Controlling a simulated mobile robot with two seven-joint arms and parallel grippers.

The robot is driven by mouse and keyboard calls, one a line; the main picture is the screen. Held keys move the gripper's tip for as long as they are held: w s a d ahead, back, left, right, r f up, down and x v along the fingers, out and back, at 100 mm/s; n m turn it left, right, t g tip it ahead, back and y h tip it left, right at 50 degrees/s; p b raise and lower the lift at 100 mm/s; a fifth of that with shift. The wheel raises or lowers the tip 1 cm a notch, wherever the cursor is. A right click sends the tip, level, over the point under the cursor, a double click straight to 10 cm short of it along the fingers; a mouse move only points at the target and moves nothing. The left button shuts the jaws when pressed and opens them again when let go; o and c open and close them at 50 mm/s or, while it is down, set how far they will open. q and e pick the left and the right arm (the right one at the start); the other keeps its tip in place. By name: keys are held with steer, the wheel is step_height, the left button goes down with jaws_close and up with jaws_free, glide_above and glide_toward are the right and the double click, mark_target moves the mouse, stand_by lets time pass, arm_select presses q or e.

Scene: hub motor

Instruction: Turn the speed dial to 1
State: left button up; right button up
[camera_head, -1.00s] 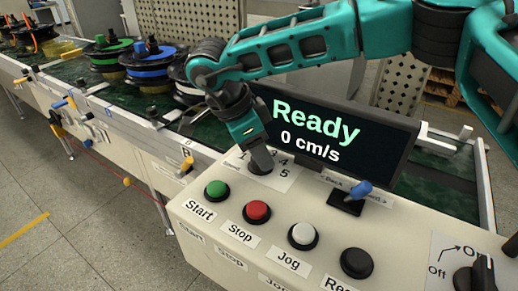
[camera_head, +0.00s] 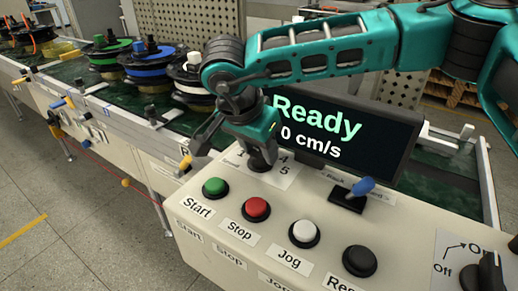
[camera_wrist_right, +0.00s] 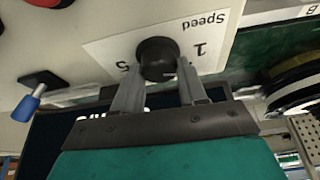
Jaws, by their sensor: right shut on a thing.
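The speed dial (camera_head: 261,165) is a black round knob on a white label on the control panel, partly hidden by my right gripper in the head view. In the right wrist view the dial (camera_wrist_right: 157,54) shows upside down, with "Speed" and "1" to its right and "5" to its left. My right gripper (camera_wrist_right: 160,76) is shut on the dial, one finger on either side. It also shows in the head view (camera_head: 260,153). I cannot clearly tell which number the dial points to. My left gripper is not in view.
The screen (camera_head: 325,125) behind the dial reads "Ready" and "0 cm/s". Green (camera_head: 215,187), red (camera_head: 256,207), white (camera_head: 304,232) and black (camera_head: 359,260) buttons line the panel's front. A blue-handled lever (camera_head: 362,187) stands to the right. A conveyor with wheel hubs runs along the left.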

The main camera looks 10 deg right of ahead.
steer(key=shift+n, duration=0.5)
steer(key=o, duration=0.8)
steer(key=v, duration=1.3)
steer(key=shift+s+d+p, duration=0.1)
steer(key=shift+s+p, duration=0.05)
steer(key=shift+p, duration=0.15)
